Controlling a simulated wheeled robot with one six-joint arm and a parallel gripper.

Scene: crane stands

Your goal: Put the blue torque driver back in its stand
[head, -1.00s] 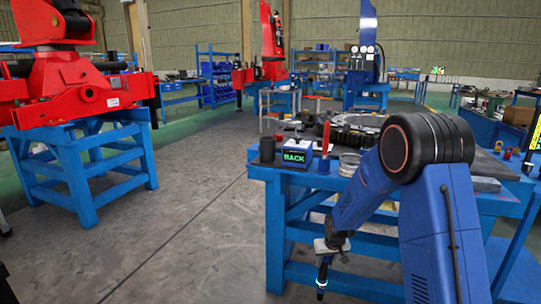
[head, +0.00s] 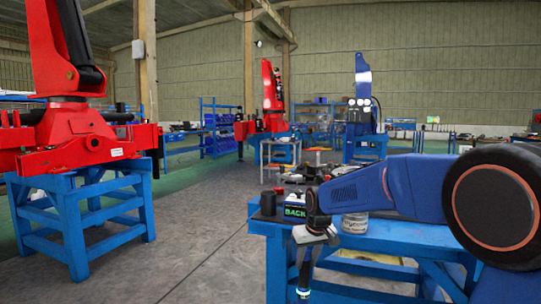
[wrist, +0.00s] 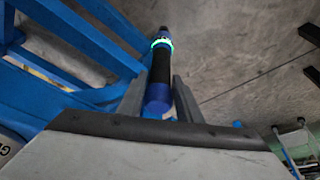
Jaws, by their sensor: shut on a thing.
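The torque driver (head: 303,278) hangs upright below my gripper (head: 308,252), in front of the near left corner of the blue workbench (head: 400,236). It has a dark grip and a glowing cyan ring. In the wrist view the driver (wrist: 158,98) shows its blue end between the two fingers, and my gripper (wrist: 158,88) is shut on it. A small block with a green "BACK" label (head: 295,212) stands on the bench just behind my wrist. I cannot tell whether it is the stand; my arm hides much of the bench top.
A black cylinder (head: 268,203) stands left of the labelled block. A clear jar (head: 355,222) stands right of it. A red crane (head: 75,135) on a blue stand (head: 80,215) is at the left. Open floor (head: 195,245) lies between it and the bench.

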